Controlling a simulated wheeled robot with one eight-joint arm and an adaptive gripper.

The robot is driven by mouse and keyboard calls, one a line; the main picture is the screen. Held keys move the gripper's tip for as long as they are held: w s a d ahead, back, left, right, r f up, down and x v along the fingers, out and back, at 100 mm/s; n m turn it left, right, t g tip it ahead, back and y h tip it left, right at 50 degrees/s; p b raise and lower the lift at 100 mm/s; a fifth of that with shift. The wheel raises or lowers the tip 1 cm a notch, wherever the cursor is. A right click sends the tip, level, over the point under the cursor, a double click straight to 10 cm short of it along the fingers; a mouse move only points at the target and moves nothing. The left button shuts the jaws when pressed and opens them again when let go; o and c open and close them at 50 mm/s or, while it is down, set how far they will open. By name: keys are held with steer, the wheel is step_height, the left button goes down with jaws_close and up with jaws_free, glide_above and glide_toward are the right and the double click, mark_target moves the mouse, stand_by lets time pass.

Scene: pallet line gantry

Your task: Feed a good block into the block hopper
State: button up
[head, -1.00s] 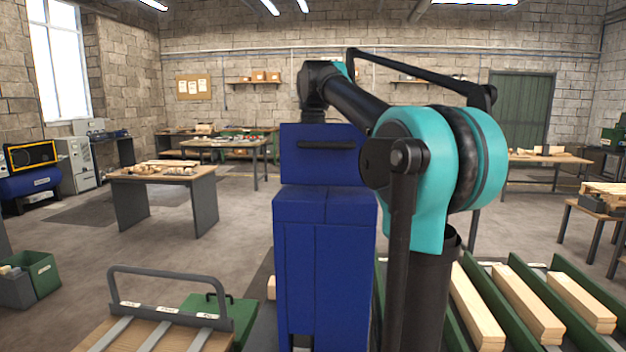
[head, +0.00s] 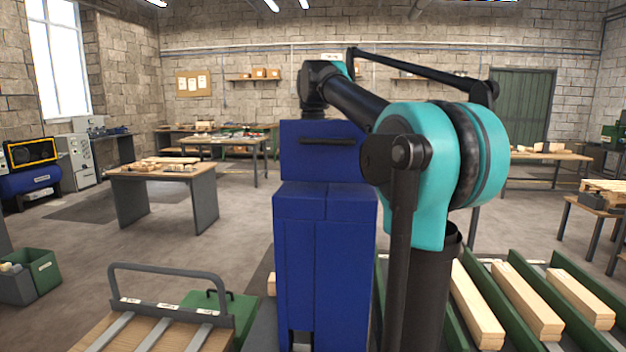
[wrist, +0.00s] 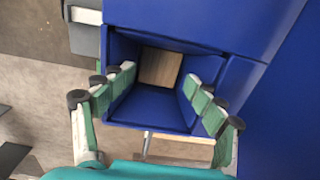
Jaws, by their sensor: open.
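The blue block hopper (wrist: 150,112) fills the middle of the wrist view, seen from above through its open mouth. A pale wooden block (wrist: 160,67) lies deep inside it, at the bottom of the chute. My gripper (wrist: 160,82) is open over the mouth, with one green-padded finger at the left and one at the right. The fingers do not touch the block. In the head view, a tall blue housing (head: 325,240) stands in front of my arm, and my gripper is hidden.
Green-walled lanes (head: 487,305) with long timber boards lie at lower right. A wooden-topped stand with a grey hoop handle (head: 168,272) and a green lidded box (head: 215,305) are at lower left. A worktable (head: 160,172) stands behind, with open floor around it.

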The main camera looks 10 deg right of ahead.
step_height(320, 180, up, 12)
stand_by(0.8)
stand_by(0.6)
